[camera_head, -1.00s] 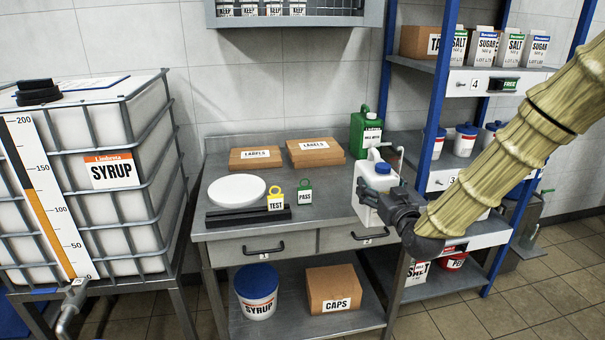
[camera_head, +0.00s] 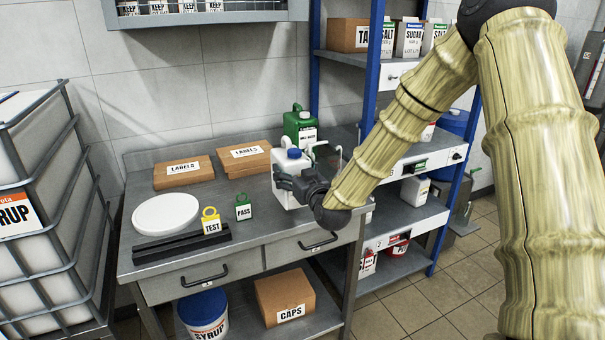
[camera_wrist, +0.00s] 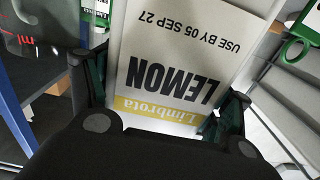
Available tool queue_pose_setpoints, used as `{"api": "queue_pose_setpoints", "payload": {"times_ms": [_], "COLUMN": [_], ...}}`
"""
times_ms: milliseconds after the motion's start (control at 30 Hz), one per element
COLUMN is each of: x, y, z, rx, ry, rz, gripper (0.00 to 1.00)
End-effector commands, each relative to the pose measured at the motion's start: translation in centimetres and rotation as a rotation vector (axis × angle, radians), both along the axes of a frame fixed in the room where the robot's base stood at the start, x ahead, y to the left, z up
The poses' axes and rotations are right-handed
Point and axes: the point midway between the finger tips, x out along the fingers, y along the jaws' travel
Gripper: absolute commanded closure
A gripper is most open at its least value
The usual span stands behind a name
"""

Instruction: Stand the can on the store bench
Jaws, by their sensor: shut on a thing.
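The can is a white jerry can (camera_head: 291,164) with a blue cap. It is upright at the right end of the steel bench (camera_head: 140,259), in front of a green can (camera_head: 299,124). My gripper (camera_head: 284,183) is shut on it from the front right. In the wrist view the can (camera_wrist: 180,60) fills the middle, with its LEMON label upside down and a gripper finger on each side. The can's base is partly hidden by my gripper, so I cannot tell whether it touches the bench top.
LABELS boxes (camera_head: 183,173), a white round plate (camera_head: 166,214), a dark bar (camera_head: 182,244), a yellow TEST tag (camera_head: 211,224) and a green PASS tag (camera_head: 243,208) are on the bench. Blue-post shelving (camera_head: 371,80) stands right. The SYRUP tank (camera_head: 40,250) stands left.

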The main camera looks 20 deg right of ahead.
Motion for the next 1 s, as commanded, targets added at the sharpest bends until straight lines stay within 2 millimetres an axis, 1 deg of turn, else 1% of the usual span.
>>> {"api": "queue_pose_setpoints", "payload": {"times_ms": [33, 200, 400, 500, 600, 833, 933, 1000], "x": [0.9, 3.5, 6.3, 7.4, 8.1, 8.8, 9.3, 9.3], "y": [0.3, 1.2, 2.1, 2.4, 2.6, 2.8, 3.0, 3.0], "z": [0.4, 0.1, -0.2, -0.3, -0.3, -0.4, -0.5, -1.1], "rx": [-0.001, 0.000, 0.000, -0.001, -0.001, 0.000, 0.000, 0.001], "ry": [-0.007, -0.007, -0.007, -0.007, -0.008, -0.008, -0.007, -0.005], "rz": [0.000, 0.000, -0.002, -0.003, -0.004, -0.004, -0.004, -0.004], "gripper": [0.93, 0.93, 0.93, 0.93, 0.93, 0.93, 0.93, 0.93]}}
